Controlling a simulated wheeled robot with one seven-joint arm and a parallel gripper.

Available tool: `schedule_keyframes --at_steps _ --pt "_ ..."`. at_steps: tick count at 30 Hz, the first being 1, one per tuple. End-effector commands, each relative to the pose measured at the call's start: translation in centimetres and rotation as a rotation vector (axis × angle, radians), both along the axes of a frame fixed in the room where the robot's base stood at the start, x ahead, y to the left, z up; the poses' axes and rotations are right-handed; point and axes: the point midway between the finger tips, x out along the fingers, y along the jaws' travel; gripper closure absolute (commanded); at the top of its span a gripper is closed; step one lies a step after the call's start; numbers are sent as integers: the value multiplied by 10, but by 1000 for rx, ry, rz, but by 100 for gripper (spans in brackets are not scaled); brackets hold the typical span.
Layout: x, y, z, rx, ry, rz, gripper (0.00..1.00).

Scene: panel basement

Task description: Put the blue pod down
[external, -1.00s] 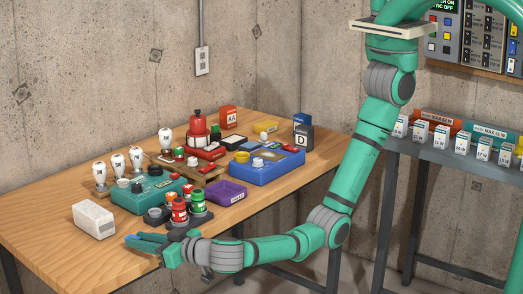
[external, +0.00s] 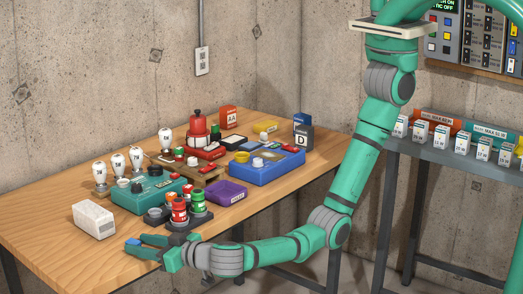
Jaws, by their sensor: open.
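The blue pod (external: 133,242) is a small blue piece at the front edge area of the wooden table (external: 50,250). My gripper (external: 138,244) reaches in low from the right, with its green fingers spread apart and open. The pod shows at the fingertips and is partly hidden by them. It appears to be at tabletop level, but I cannot tell whether a finger still touches it.
A white box (external: 93,219) stands just left of the gripper. Behind are a teal case (external: 128,201), red and green bottles on a dark stand (external: 190,222), a purple tray (external: 229,191) and a blue tray (external: 265,172). The table's front left is clear.

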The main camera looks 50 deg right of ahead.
Motion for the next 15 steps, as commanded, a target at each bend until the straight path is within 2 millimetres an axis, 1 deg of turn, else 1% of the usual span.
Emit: schedule_keyframes --at_steps 2,5,12,15 --pt "-3 0 0 -1 0 1 59" --pt "-19 -3 2 -1 0 2 59" --pt "-64 -12 11 0 -1 3 59" --pt "-80 -16 14 1 -1 3 59"
